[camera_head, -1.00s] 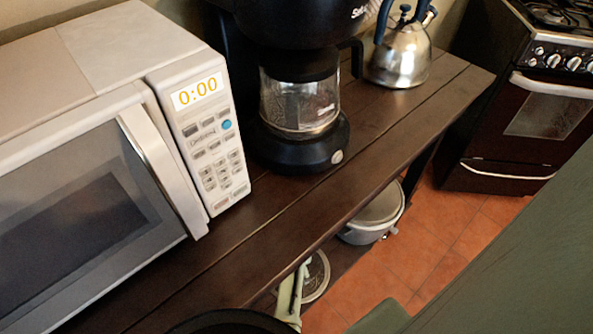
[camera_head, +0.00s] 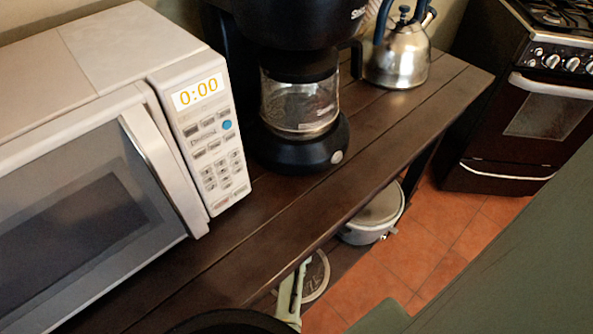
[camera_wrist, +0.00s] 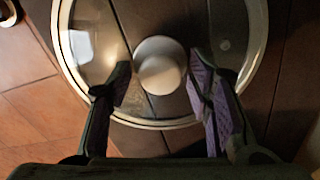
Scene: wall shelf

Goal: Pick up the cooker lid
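The cooker lid (camera_wrist: 97,79) is a round glass lid with a pale rim and a white round knob (camera_wrist: 160,66). In the wrist view it lies on dark wooden boards. My gripper (camera_wrist: 161,86) is open, with one finger on each side of the knob and a gap on both sides. In the head view part of the lid (camera_head: 318,277) shows on the lower shelf, below the counter's front edge. The rest is hidden by the counter and my arm. The fingertips are hidden in that view.
The wooden counter (camera_head: 300,215) overhangs the lower shelf. A grey pot (camera_head: 372,222) stands on that shelf to the right of the lid. A microwave (camera_head: 90,190), coffee maker (camera_head: 299,105) and kettle (camera_head: 398,62) stand on the counter. Tiled floor (camera_head: 440,240) lies open in front.

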